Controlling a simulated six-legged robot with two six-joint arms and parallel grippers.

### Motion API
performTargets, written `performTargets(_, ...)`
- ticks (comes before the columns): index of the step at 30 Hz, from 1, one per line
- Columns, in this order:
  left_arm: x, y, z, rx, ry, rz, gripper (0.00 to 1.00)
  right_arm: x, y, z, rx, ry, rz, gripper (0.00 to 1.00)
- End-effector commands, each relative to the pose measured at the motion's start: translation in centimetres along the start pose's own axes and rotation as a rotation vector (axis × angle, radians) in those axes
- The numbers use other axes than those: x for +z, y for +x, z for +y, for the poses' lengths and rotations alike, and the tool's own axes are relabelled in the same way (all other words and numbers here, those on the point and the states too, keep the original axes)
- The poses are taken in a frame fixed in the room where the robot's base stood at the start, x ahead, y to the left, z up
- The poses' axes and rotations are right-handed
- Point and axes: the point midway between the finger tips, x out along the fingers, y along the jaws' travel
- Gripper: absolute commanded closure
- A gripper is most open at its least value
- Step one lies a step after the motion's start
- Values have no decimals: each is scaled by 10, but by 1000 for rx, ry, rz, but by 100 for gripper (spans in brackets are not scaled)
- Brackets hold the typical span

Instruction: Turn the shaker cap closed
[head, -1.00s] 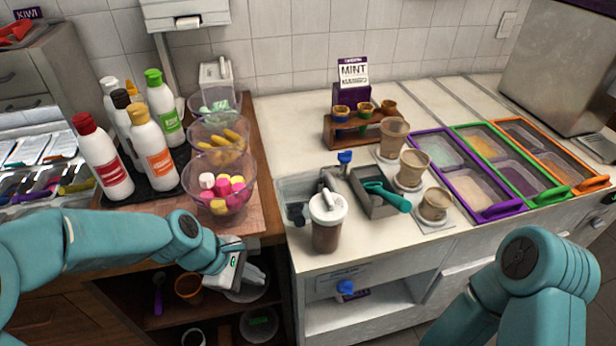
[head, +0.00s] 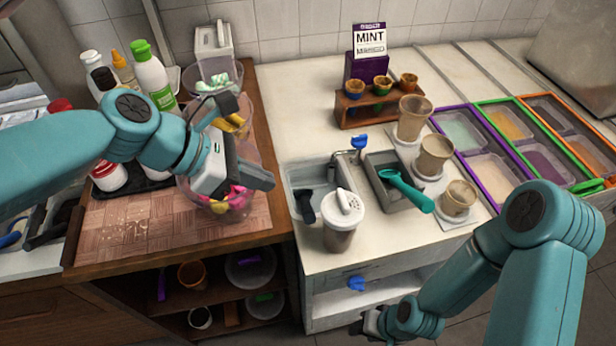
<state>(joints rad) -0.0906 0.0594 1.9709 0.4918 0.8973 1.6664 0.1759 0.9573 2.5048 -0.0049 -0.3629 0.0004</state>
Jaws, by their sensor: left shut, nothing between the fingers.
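The shaker (head: 340,238) stands upright on the front left part of the white counter. It is clear with brown contents. Its white cap (head: 337,210) is on top, with a pale raised piece and small dark holes showing on it. My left gripper (head: 268,182) is shut and empty, in the air left of the shaker and apart from it. It hides part of the clear bowls behind it. My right gripper (head: 372,322) is low in front of the counter, below the shaker. Its fingers are too small and dark to read.
A small sink (head: 312,178) lies behind the shaker. A grey bin with a teal scoop (head: 405,190) is to its right, beside several tan cups (head: 436,155). Bottles (head: 153,78) and a bowl of colourful sweets (head: 218,203) stand on the wooden counter at left.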

Motion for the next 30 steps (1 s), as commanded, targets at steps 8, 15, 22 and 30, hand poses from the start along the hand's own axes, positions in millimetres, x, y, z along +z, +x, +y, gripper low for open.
performTargets(8,-2,48,-7,-7,1,4,100,0,4,1,0,0,0,57)
performTargets(15,-2,100,-6,-5,3,4,100,0,9,3,0,0,0,57)
performTargets(22,23,120,-4,-2,4,2,100,0,1,0,0,0,0,57)
performTargets(30,28,126,-2,1,2,1,100,0,1,0,0,0,0,57)
